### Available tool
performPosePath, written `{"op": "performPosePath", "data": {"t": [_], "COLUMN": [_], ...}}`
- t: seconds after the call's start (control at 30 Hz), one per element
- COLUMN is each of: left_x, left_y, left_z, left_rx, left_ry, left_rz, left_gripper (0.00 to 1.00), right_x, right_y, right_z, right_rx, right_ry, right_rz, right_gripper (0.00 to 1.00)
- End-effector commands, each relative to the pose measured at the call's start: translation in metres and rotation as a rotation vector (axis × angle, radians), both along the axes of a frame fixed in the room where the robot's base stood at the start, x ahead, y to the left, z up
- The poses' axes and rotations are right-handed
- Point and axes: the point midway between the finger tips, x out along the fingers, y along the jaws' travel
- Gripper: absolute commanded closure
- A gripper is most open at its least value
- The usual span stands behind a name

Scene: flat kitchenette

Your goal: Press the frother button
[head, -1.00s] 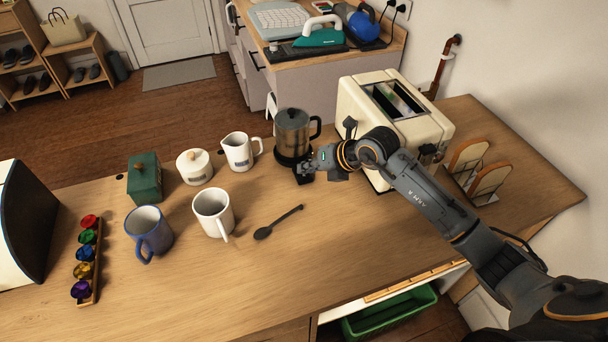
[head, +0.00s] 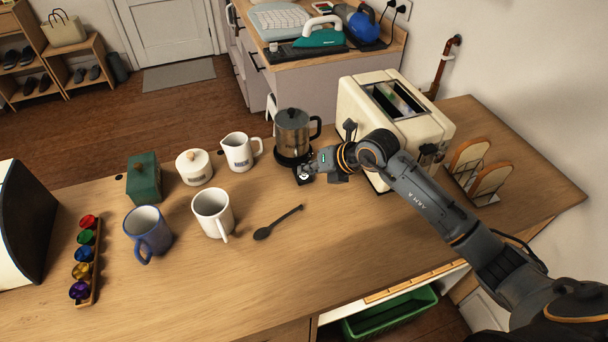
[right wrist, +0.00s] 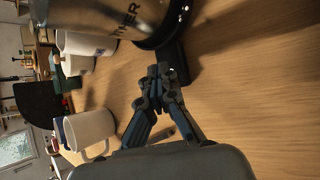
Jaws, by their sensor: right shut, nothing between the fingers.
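The frother (head: 291,133) is a metal jug with a dark lid and handle, standing upright on its black base (head: 282,158) beside the toaster. The base's front part with a small pale button (head: 304,176) sticks out toward the near side. My right gripper (head: 310,168) is shut and empty, right at that front part; I cannot tell whether it touches. In the right wrist view, the shut fingertips (right wrist: 158,76) are close to the black base (right wrist: 173,66), below the jug (right wrist: 115,15). The button is not clear there. My left gripper is not in view.
A cream toaster (head: 362,90) stands close behind my right arm. A white pitcher (head: 238,152), a lidded jar (head: 194,167), a white mug (head: 212,213) and a blue mug (head: 148,233) stand to the left. A dark spoon (head: 278,222) lies in front; the front middle counter is clear.

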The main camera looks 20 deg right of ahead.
Motion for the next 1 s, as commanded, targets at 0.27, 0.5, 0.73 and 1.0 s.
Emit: {"op": "performPosePath", "data": {"t": [0.27, 0.5, 0.73, 1.0], "left_x": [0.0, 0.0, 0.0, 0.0], "left_y": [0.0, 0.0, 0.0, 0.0], "left_z": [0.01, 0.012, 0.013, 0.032], "left_rx": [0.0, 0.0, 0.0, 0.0], "left_ry": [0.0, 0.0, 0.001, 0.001], "left_rz": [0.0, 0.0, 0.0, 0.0], "left_gripper": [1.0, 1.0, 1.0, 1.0], "right_x": [0.0, 0.0, 0.0, 0.0], "right_y": [0.0, 0.0, 0.0, 0.0], "right_z": [0.011, 0.015, 0.016, 0.04], "right_rx": [-0.001, -0.001, 0.0, 0.0], "right_ry": [0.002, 0.002, 0.001, 0.0], "right_rz": [0.001, 0.001, 0.001, 0.0], "right_gripper": [1.0, 1.0, 1.0, 1.0]}}
